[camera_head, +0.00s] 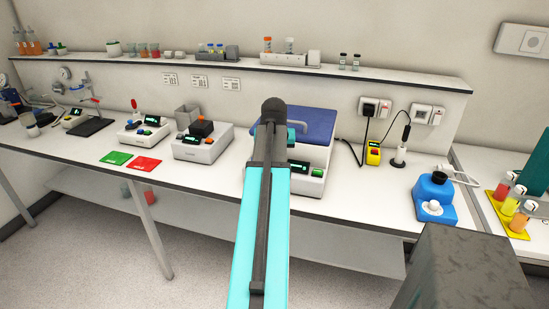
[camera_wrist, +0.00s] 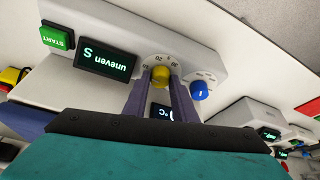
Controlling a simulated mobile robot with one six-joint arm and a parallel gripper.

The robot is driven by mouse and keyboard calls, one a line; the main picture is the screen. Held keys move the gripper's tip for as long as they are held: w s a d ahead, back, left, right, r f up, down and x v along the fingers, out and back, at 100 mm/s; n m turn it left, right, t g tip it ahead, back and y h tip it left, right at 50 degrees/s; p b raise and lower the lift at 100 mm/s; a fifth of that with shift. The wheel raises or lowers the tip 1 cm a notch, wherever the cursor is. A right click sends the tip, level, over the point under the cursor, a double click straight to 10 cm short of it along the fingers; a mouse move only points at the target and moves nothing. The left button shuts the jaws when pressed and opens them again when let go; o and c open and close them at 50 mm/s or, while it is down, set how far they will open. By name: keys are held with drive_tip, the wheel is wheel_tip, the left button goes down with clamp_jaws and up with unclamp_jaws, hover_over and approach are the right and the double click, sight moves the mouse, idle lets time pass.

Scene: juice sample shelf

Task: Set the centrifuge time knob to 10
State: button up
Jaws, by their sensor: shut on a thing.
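The centrifuge is a white box with a blue lid (camera_head: 308,122), right behind my arm in the head view. In the wrist view its front panel (camera_wrist: 120,20) appears upside down. A yellow knob (camera_wrist: 161,73) sits on a dial with printed numbers, 20 and 5 among them; its pointer and exact setting are not legible. My gripper (camera_wrist: 161,84) is shut on the yellow knob, one finger on each side. A blue knob (camera_wrist: 199,90) is beside it with its own scale. My arm hides the gripper and the knobs in the head view.
The panel has a green START button (camera_wrist: 57,38) and a display (camera_wrist: 107,62) reading "uneven". A second display (camera_wrist: 160,110), partly hidden by my fingers, shows °C. A white device (camera_head: 203,145) stands left of the centrifuge, a yellow device (camera_head: 374,153) and blue device (camera_head: 434,197) to its right.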

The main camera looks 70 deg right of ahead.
drive_tip(key=shift+n+t, duration=0.3)
drive_tip(key=shift+n, duration=0.3)
drive_tip(key=o, duration=1)
drive_tip(key=shift+d+b+v, duration=0.15)
drive_tip(key=shift+b+v, duration=0.35)
drive_tip(key=shift+v, duration=2.95)
drive_tip(key=shift+d+b+v, duration=0.1)
drive_tip(key=shift+b+v, duration=0.4)
drive_tip(key=shift+v, duration=2.9)
drive_tip(key=shift+r, duration=0.1)
